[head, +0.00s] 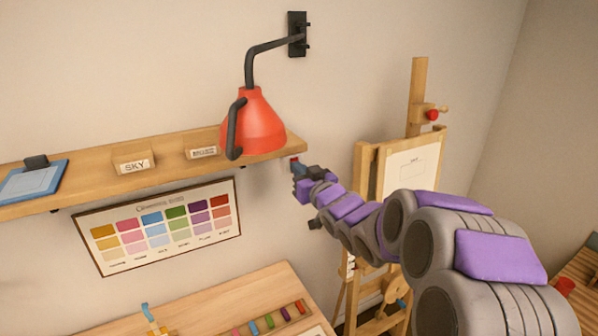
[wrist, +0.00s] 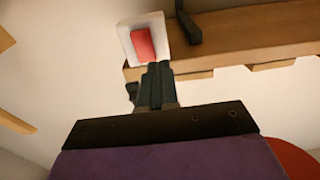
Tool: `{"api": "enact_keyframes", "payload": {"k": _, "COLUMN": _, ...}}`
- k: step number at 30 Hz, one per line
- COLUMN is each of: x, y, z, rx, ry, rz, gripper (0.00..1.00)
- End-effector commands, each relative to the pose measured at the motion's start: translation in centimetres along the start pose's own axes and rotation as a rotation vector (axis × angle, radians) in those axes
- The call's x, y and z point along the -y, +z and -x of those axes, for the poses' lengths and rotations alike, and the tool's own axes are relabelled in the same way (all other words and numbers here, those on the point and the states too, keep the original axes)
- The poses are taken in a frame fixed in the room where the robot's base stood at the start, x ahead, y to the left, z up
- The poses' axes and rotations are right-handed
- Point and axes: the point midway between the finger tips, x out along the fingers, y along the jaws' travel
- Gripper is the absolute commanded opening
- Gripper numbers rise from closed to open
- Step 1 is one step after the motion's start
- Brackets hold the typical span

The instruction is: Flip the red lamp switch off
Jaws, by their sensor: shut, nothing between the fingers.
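The red switch (wrist: 143,44) sits in a white wall plate (wrist: 158,22) in the wrist view. In the head view a small part of the switch (head: 294,162) shows just beyond my gripper, below the shelf's right end. My gripper (wrist: 158,70) is shut and empty, its fingertips just below the plate's lower edge in the wrist picture. It also shows in the head view (head: 300,174). I cannot tell whether the tips touch the plate. The red lamp (head: 256,122) hangs from a black wall bracket (head: 297,34) above the shelf.
The wooden shelf (head: 80,186) runs along the wall left of my gripper. A colour chart (head: 158,226) hangs below it. An easel (head: 418,95) stands close behind my arm on the right. A wooden table (head: 215,305) is below.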

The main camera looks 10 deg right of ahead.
Motion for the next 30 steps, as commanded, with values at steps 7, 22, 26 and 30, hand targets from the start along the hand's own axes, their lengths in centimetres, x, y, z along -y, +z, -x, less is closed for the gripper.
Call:
{"api": "enact_keyframes", "payload": {"k": 7, "x": 0.0, "y": -0.8, "z": 3.9, "rx": -0.003, "ry": 0.005, "rz": 0.000, "gripper": 0.00}}
{"api": "enact_keyframes", "payload": {"k": 22, "x": 0.1, "y": -1.9, "z": 9.6, "rx": -0.004, "ry": 0.004, "rz": 0.000, "gripper": 0.00}}
{"api": "enact_keyframes", "payload": {"k": 26, "x": -0.6, "y": -2.0, "z": 10.1, "rx": -0.005, "ry": 0.005, "rz": -0.004, "gripper": 0.00}}
{"api": "enact_keyframes", "payload": {"k": 30, "x": -0.7, "y": -2.0, "z": 10.2, "rx": -0.005, "ry": 0.005, "rz": -0.004, "gripper": 0.00}}
